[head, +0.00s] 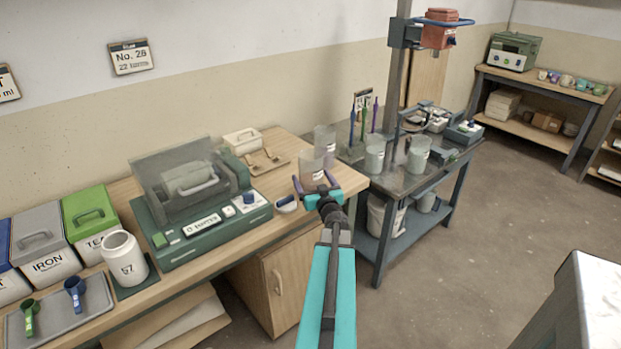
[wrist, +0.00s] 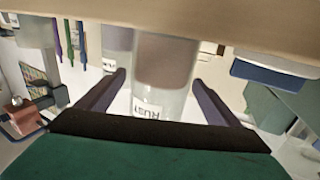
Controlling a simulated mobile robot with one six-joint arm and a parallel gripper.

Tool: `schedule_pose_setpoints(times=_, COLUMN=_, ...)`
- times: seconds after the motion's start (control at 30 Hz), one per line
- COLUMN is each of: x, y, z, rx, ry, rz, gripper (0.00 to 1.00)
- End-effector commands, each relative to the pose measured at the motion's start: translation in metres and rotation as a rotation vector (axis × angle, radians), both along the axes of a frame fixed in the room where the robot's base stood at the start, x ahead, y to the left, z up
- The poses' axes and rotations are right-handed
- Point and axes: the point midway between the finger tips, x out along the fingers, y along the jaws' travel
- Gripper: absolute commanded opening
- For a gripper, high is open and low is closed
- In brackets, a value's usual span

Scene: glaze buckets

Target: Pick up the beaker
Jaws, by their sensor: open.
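A clear beaker (head: 311,165) with brownish contents stands near the right end of the wooden bench. In the wrist view this beaker (wrist: 164,68) has a white label reading RUST and appears between the two fingers. My gripper (head: 313,180) is open, with its fingers pointing at the beaker from the front. In the wrist view the gripper (wrist: 159,78) has a finger on each side of the beaker, with gaps visible. The beaker's lower front is partly hidden by the gripper in the head view.
A second beaker (head: 325,139) stands close behind the first; it also shows in the wrist view (wrist: 117,45). A metal table (head: 385,182) with more beakers stands to the right.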

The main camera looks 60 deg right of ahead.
Motion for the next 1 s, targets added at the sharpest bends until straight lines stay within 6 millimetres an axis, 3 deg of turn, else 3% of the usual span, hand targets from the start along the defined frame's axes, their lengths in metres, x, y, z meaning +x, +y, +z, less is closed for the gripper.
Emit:
schedule_pose_setpoints(times=0.47, x=0.004, y=-0.002, z=0.0, rx=-0.001, ry=-0.001, rz=0.001, gripper=0.86)
schedule_pose_setpoints(times=1.0, x=0.037, y=-0.031, z=0.002, rx=-0.001, ry=-0.001, rz=0.002, gripper=0.86)
